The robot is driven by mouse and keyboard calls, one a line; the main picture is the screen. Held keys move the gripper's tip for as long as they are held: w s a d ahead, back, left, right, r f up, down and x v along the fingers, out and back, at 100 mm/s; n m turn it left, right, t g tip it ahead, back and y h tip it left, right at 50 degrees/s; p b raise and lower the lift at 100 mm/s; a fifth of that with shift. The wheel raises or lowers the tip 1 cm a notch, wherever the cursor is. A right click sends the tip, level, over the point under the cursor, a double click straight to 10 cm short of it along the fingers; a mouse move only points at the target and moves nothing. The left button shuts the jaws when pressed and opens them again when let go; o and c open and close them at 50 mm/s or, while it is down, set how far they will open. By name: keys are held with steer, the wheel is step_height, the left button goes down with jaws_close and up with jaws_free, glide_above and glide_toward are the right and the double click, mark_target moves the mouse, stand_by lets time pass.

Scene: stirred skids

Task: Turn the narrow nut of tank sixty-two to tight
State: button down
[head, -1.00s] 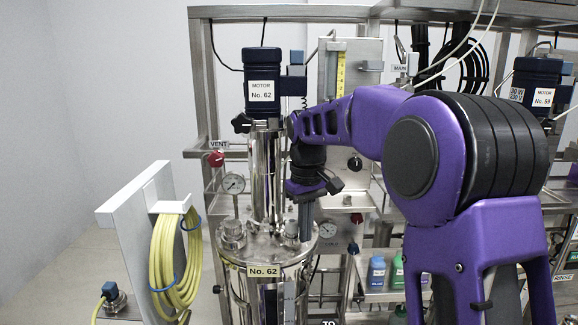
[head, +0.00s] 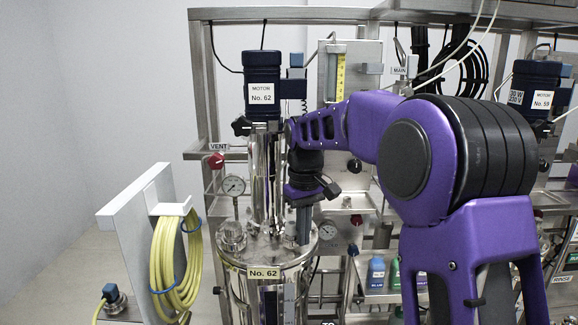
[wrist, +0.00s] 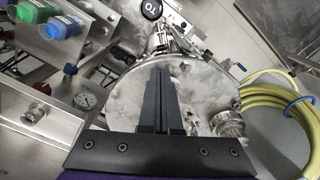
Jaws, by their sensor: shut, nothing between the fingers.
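Tank sixty-two (head: 268,261) is a shiny steel vessel with a round lid, labelled No. 62. Its lid (wrist: 200,95) also shows in the wrist view. A wide knurled fitting (head: 232,233) sits on the lid's left side; it also shows in the wrist view (wrist: 228,123). A smaller fitting (head: 289,230) stands on the right side, partly hidden by my fingers; I cannot tell surely that it is the narrow nut. My gripper (head: 303,238) is shut and empty, pointing down over the lid's right side. Its fingers cover part of the lid in the wrist view (wrist: 161,72).
The motor (head: 262,82) and its steel column (head: 265,175) rise beside my gripper. A pressure gauge (head: 234,184) stands behind the lid. A yellow hose coil (head: 175,255) hangs at left. Bottles (head: 376,272) stand on a shelf at right.

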steer(key=shift+s+a+p, duration=0.4)
steer(key=shift+a+p, duration=0.2)
steer(key=shift+p, duration=0.3)
steer(key=shift+s+a+p, duration=0.2)
steer(key=shift+a+p, duration=0.45)
steer(key=shift+p, duration=0.25)
stand_by(0.4)
steer(key=shift+s, duration=0.35)
step_height(320, 180, up, 6)
steer(key=p, duration=0.5)
steer(key=shift+d+p, duration=0.15)
steer(key=shift+p, duration=0.15)
